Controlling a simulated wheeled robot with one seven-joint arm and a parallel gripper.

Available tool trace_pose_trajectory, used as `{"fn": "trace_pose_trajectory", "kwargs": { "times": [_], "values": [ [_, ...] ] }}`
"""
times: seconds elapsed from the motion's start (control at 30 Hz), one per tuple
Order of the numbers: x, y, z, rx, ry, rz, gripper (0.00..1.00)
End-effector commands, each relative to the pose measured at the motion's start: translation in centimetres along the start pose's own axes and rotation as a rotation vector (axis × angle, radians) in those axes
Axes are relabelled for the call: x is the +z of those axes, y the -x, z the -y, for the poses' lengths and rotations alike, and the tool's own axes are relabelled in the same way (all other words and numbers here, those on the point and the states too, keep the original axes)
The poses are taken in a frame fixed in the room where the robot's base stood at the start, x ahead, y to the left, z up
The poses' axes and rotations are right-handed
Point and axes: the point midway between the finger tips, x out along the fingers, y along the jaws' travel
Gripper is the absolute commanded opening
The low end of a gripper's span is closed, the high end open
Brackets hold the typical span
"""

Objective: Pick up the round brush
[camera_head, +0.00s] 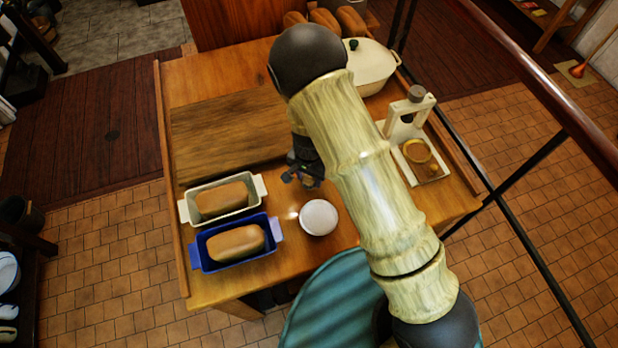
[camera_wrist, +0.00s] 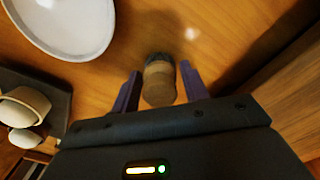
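The round brush (camera_wrist: 159,82) has a light wooden body and a dark bristly end. In the wrist view it lies between the two fingers of my gripper (camera_wrist: 160,80), over the wooden tabletop. The fingers are apart, with narrow gaps beside the brush near their bases. Whether the tips touch it I cannot tell. In the head view my gripper (camera_head: 303,176) is low over the middle of the table (camera_head: 270,275), and the brush is mostly hidden there.
A white round dish (camera_head: 319,217) is close to my gripper. A white loaf pan (camera_head: 185,212) and a blue one (camera_head: 203,262) stand left, each with bread. A white lidded pot (camera_head: 370,64) and a wooden stand (camera_head: 408,127) are right. A cutting board (camera_head: 215,135) lies behind.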

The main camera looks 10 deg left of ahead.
Motion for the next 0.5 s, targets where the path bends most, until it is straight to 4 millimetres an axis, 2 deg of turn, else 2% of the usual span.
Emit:
{"fn": "trace_pose_trajectory", "kwargs": {
  "times": [0.03,0.13,0.5],
  "values": [
    [0.00,0.01,0.00,0.000,0.000,0.000,0.34],
    [0.00,0.01,0.00,0.000,0.000,0.000,0.15],
    [-0.01,0.12,0.02,-0.001,0.000,-0.001,0.13]
  ]
}}
